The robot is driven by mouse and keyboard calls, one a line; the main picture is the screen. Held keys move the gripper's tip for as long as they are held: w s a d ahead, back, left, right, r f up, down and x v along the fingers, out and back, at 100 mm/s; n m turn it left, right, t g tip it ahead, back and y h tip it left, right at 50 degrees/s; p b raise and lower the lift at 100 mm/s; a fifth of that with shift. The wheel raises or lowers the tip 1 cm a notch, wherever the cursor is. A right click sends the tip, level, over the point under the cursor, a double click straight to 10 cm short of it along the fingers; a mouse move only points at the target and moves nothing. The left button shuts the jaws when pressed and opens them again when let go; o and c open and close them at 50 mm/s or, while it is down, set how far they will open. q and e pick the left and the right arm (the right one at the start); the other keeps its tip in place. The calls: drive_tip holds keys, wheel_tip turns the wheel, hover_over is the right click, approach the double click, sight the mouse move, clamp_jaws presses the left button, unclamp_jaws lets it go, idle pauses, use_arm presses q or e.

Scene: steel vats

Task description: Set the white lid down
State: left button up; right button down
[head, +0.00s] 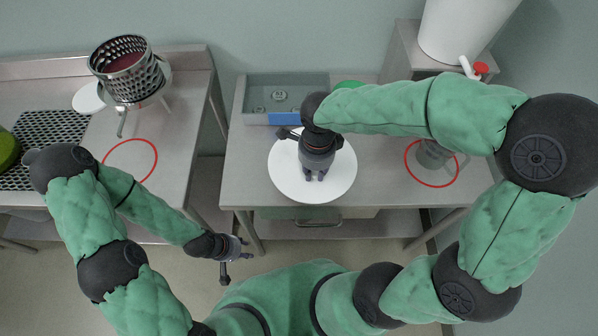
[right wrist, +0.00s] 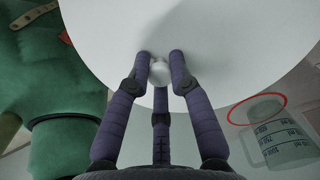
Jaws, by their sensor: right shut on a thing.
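The white lid (head: 284,178) is a round disc over the middle of the centre steel table. It also fills the top of the right wrist view (right wrist: 230,35), with its small pale knob (right wrist: 159,72) in the middle. My right gripper (head: 316,177) is above the lid, its fingers shut around the knob in the right wrist view (right wrist: 161,62). I cannot tell whether the lid's underside touches the table. My left gripper (head: 238,262) is empty, fingers spread, over the floor in front of the tables.
A clear measuring jug (head: 432,153) stands in a red ring at the centre table's right. A grey tray (head: 240,100) lies behind the lid. A white vat (head: 462,30) with a red tap is back right. The left table has a perforated basket (head: 127,85) and an empty red ring (head: 155,168).

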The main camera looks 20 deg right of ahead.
sight(298, 167)
drive_tip(key=w+a+f+b, duration=0.1)
drive_tip(key=w+f, duration=0.3)
drive_tip(key=w+a+f+b, duration=0.1)
drive_tip(key=w+f, duration=0.1)
drive_tip(key=shift+w+a+f+b, duration=0.15)
drive_tip(key=shift+a+f+b, duration=0.15)
drive_tip(key=shift+f, duration=0.05)
drive_tip(key=shift+w+f+b, duration=0.1)
drive_tip(key=shift+f+b, duration=0.65)
drive_tip(key=shift+f, duration=0.8)
drive_tip(key=shift+f, duration=0.1)
drive_tip(key=c, duration=1.6)
unclamp_jaws()
drive_tip(key=shift+f, duration=0.1)
drive_tip(key=o, duration=0.5)
drive_tip(key=shift+r, duration=0.2)
wheel_tip(298, 167, up, 12)
drive_tip(key=p, duration=0.4)
